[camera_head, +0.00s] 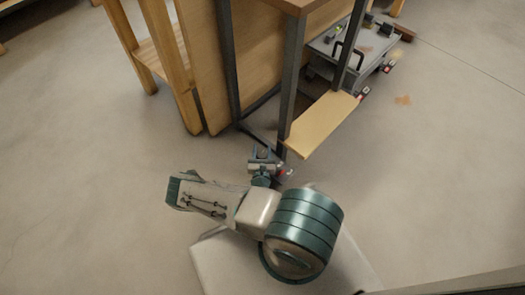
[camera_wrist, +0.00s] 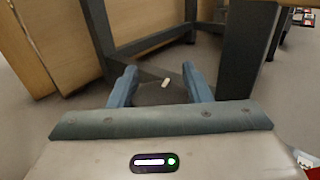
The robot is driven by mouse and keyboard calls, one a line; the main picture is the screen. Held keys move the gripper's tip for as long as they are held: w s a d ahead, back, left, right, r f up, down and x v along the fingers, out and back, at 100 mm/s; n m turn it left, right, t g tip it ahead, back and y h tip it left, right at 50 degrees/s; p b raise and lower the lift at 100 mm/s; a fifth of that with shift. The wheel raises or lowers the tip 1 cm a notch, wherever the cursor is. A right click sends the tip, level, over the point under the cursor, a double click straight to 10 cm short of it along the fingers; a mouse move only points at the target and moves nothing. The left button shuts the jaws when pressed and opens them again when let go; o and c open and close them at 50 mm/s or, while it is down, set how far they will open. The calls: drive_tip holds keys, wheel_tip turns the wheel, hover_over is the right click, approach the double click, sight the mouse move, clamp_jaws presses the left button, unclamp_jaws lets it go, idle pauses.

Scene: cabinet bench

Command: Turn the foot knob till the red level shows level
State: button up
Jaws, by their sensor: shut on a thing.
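My gripper (camera_head: 262,152) is low by the foot of the bench's grey steel frame (camera_head: 290,90) in the head view. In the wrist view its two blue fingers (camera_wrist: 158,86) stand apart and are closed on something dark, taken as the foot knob. The knob is mostly hidden by the fingers and the gripper body, and its turn cannot be read. A small white piece (camera_wrist: 165,83) shows between the fingertips; I cannot tell what it is. I cannot clearly make out the red level or its reading.
A pale wooden board (camera_head: 320,122) juts from the frame's right side. A grey metal cart (camera_head: 355,60) with a dark handle stands behind it. A wooden panel and stand (camera_head: 160,50) are at the left.

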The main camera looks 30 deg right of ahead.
idle(0.4)
drive_tip(key=o, duration=1)
drive_tip(key=shift+a, duration=0.1)
